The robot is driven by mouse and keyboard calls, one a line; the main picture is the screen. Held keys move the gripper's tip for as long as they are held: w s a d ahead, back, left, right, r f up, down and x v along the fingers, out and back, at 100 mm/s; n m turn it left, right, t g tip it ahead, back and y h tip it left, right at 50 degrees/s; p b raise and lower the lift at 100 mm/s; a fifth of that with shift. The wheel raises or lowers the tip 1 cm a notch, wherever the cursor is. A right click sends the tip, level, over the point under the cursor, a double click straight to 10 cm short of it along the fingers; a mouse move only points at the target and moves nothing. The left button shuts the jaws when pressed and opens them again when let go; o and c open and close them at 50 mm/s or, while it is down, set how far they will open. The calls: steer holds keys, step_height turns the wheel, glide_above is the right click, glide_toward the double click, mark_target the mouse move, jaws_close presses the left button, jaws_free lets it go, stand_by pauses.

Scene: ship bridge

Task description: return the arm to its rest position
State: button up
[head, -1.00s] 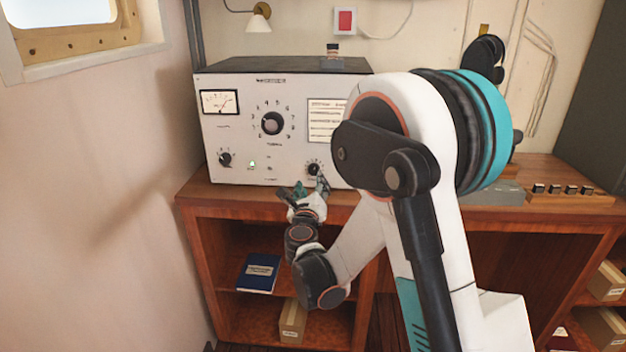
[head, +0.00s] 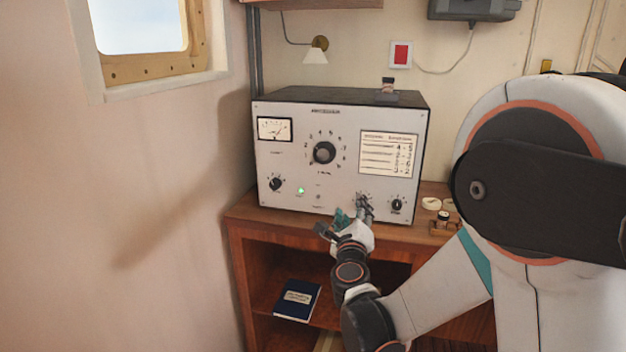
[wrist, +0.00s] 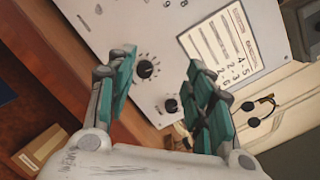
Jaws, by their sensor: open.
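My gripper (head: 351,213) is at the end of my arm, in front of the lower part of the grey-white radio set (head: 290,125). In the wrist view my gripper (wrist: 160,82) has its two teal-padded fingers spread wide apart with nothing held. A small black knob (wrist: 145,69) on the panel shows between the fingers, and a second knob (wrist: 171,104) lies nearer the right finger. I cannot tell whether a fingertip touches the panel. My arm reaches in from the right, bent low at the elbow.
The radio stands on a wooden desk (head: 240,213) with open shelves below. A blue book (head: 297,300) lies on a shelf. A wall lamp (head: 316,52) hangs above the radio.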

steer(key=s+a+r+n+g+y, duration=0.2)
steer(key=s+a+r+n+y, duration=0.15)
steer(key=s+n, duration=0.4)
steer(key=s+a+r+n+g+y, duration=0.15)
steer(key=s+r+n+y, duration=0.3)
steer(key=n, duration=0.65)
steer(key=s+d+f+n+g+h, duration=0.1)
steer(key=s+d+f+n+g, duration=0.1)
steer(key=s, duration=0.5)
steer(key=s+d+f+n+g+h, duration=0.2)
steer(key=s+d+f+n+g, duration=0.1)
steer(key=s, duration=0.5)
steer(key=s+d+f+n+g+h, duration=0.1)
steer(key=s+d+f+n+g, duration=0.1)
steer(key=s+d+f+n, duration=0.3)
steer(key=s+f+n, duration=0.1)
steer(key=s+f, duration=0.1)
steer(key=s, duration=0.1)
steer(key=shift+g, duration=0.25)
